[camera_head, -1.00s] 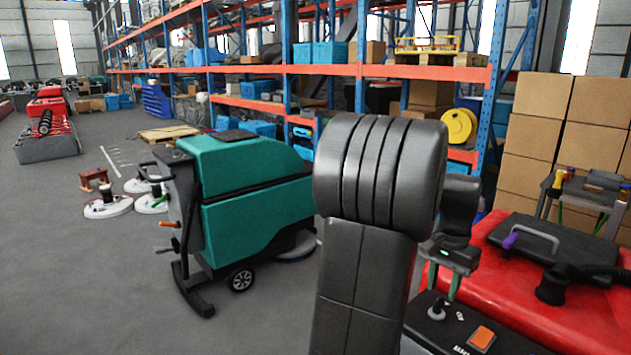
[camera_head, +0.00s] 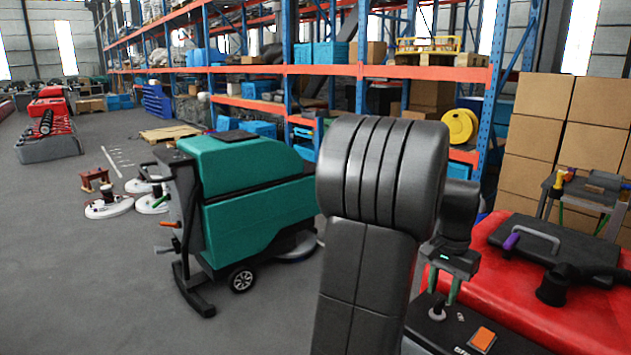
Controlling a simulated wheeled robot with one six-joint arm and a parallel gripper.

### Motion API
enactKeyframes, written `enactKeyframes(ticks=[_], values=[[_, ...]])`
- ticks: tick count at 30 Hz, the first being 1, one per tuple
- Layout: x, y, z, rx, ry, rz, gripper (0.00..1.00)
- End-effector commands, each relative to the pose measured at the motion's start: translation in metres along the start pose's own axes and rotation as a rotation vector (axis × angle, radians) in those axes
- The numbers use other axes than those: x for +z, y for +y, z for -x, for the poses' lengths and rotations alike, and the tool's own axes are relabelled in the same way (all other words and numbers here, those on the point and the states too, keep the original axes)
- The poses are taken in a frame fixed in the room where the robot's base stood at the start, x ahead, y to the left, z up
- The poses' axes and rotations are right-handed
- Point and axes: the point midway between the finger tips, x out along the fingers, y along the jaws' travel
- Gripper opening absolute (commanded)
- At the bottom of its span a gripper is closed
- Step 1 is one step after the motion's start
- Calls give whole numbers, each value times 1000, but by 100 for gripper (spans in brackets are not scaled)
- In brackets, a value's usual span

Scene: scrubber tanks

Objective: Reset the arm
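My arm stands large in the middle right of the head view and hides part of what is behind it. My gripper (camera_head: 443,297) shows just right of it, pointing down with two green fingers apart. It is open and nothing shows between the fingers. It is over or in front of the control panel of the red scrubber (camera_head: 505,300), close to a small black-and-grey knob (camera_head: 437,312). Whether it touches the panel I cannot tell. The scrubber's black lid (camera_head: 545,243) is closed, with a grey handle and a purple grip (camera_head: 512,240).
A teal scrubber (camera_head: 250,200) stands to the left. A black hose fitting (camera_head: 555,288) and an orange button (camera_head: 482,338) are on the red machine. Cardboard boxes (camera_head: 540,125) and a small tool stand (camera_head: 590,195) are behind it. Open floor (camera_head: 80,270) lies left.

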Motion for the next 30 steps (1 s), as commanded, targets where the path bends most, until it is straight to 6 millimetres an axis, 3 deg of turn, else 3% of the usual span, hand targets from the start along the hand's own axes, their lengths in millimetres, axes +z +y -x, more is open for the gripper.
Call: enactKeyframes(ticks=[17, 18, 30], values=[[0, 0, 115, -2, 5, 0, 34], [1, 0, 100, 1, -4, 0, 34], [1, 0, 19, 2, -5, 0, 34]])
